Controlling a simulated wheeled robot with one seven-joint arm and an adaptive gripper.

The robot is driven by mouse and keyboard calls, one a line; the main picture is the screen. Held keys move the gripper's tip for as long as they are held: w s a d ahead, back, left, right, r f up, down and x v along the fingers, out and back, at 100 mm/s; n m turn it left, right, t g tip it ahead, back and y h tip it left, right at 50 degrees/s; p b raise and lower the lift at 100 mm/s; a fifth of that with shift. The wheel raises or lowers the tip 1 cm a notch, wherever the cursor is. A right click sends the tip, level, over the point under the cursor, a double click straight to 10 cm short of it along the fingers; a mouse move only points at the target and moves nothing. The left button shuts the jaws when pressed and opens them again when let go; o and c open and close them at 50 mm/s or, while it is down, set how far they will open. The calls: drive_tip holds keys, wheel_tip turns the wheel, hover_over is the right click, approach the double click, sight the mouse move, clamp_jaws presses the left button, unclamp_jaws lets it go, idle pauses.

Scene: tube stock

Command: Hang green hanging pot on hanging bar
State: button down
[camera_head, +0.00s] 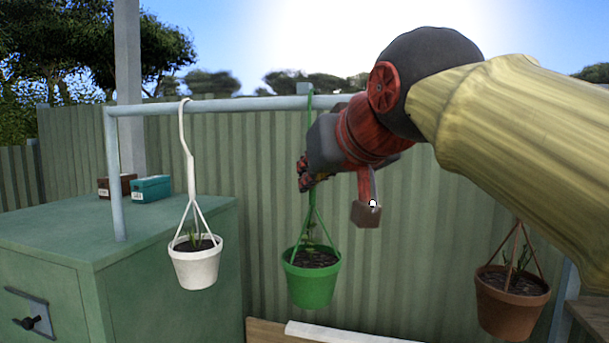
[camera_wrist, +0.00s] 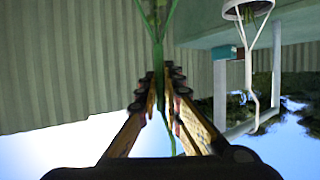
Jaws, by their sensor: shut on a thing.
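The green hanging pot (camera_head: 311,283) hangs upright with soil and a small plant in it, between the white and the brown pots. Its green straps join into a stem that my gripper (camera_head: 306,178) is shut on. In the wrist view, the green straps (camera_wrist: 154,20) run down between the fingertips of my gripper (camera_wrist: 161,75). The stem's top overlaps the pale blue hanging bar (camera_head: 240,104) in the head view. I cannot tell whether its hook is over the bar or just in front of it. My arm hides the bar's right part.
A white pot (camera_head: 195,265) hangs from the bar at the left, and a brown pot (camera_head: 512,305) hangs at the right. A green cabinet (camera_head: 150,222) with two small boxes stands at the left. A corrugated fence (camera_head: 400,240) is behind.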

drive_tip(key=c, duration=1.9)
unclamp_jaws()
drive_tip(key=v, duration=1.2)
wheel_tip(320, 180, down, 24)
drive_tip(key=w+n+g+b, duration=0.1)
drive_tip(key=w+g+b, duration=0.1)
drive_tip(key=g, duration=0.2)
drive_tip(key=s+d+f+m+g+h+b, duration=0.1)
drive_tip(key=s+d+f+b, duration=0.2)
drive_tip(key=f, duration=1)
drive_tip(key=s+d+f+m+g+h+b, duration=0.1)
drive_tip(key=s+d+f+b, duration=0.3)
drive_tip(key=f, duration=0.9)
drive_tip(key=s+d+f+m+g+h+b, duration=0.1)
drive_tip(key=s+d+f+b, duration=0.2)
drive_tip(key=f, duration=1)
drive_tip(key=shift+s+d+f+m+g+b, duration=0.15)
drive_tip(key=shift+s+d, duration=0.3)
drive_tip(key=shift+s, duration=0.1)
drive_tip(key=shift+s+d+f+m+g+b, duration=0.15)
drive_tip(key=shift+s+d, duration=0.35)
drive_tip(key=shift+s, duration=0.1)
